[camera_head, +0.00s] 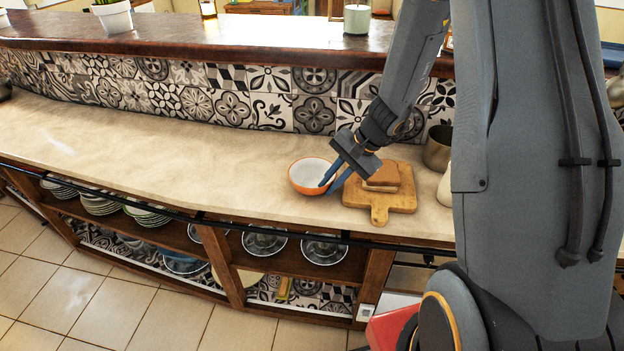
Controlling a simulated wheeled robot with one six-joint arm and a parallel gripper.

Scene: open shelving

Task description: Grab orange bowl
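The orange bowl (300,186) stands upright on the pale stone counter, left of a wooden cutting board. It has an orange outside and a white inside. My gripper (330,186) comes down from the upper right to the bowl's right side. Its two blue fingers are apart, with one tip over the bowl's inside and the other outside near the right rim. The right rim lies between them. I cannot tell whether either finger touches the bowl.
The cutting board (380,210) with bread-like slices (384,177) on it lies just right of my gripper. A metal pot (438,148) stands behind it to the right. The counter (150,150) is clear to the left. Shelves below hold plates (100,204) and glass bowls (264,243).

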